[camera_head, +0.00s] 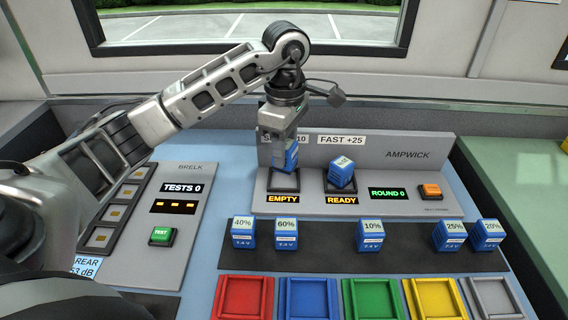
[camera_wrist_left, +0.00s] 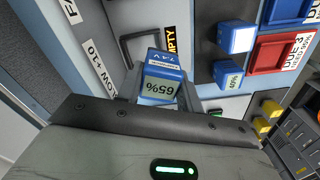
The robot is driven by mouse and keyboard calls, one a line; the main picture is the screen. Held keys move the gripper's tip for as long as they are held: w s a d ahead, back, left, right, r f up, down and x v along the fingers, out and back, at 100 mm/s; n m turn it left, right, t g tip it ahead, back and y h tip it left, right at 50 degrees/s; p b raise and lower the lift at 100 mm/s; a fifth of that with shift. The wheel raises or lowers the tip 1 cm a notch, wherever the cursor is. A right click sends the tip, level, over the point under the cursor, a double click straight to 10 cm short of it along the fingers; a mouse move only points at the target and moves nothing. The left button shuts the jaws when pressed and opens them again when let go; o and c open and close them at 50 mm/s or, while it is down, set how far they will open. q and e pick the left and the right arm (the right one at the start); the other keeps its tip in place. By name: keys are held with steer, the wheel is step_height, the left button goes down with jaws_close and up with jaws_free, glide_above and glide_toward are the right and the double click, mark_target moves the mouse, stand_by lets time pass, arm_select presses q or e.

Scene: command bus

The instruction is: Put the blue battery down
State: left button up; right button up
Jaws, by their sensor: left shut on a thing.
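My left gripper (camera_head: 278,158) is shut on a blue battery (camera_head: 289,157), just above or at the square slot (camera_head: 284,183) behind the EMPTY sign. In the left wrist view the held battery (camera_wrist_left: 160,84) reads 65%. I cannot tell whether its bottom touches the slot. Another blue battery (camera_head: 341,172) sits tilted in the slot behind the READY sign. Several more blue batteries stand in a row on the dark strip, including the 40% one (camera_head: 242,233) and the 10% one (camera_head: 370,236). My right gripper is not in view.
A red tray (camera_head: 244,313) and several other coloured trays line the front. The BRELK panel (camera_head: 190,171) with a green TEST button (camera_head: 161,236) is at left. An orange button (camera_head: 430,190) is at right. The dark strip (camera_head: 331,247) has bare gaps between batteries.

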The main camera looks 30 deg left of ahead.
arm_select(q)
steer(key=f, duration=0.1)
steer(key=w+a+f, duration=0.2)
steer(key=shift+w+f, duration=0.2)
steer(key=shift+f, duration=0.2)
steer(key=shift+f+p, duration=0.35)
steer(key=shift+f, duration=1)
steer(key=shift+f, duration=0.1)
steer(key=o, duration=1.1)
step_height(320, 180, up, 12)
steer(key=shift+r, duration=0.1)
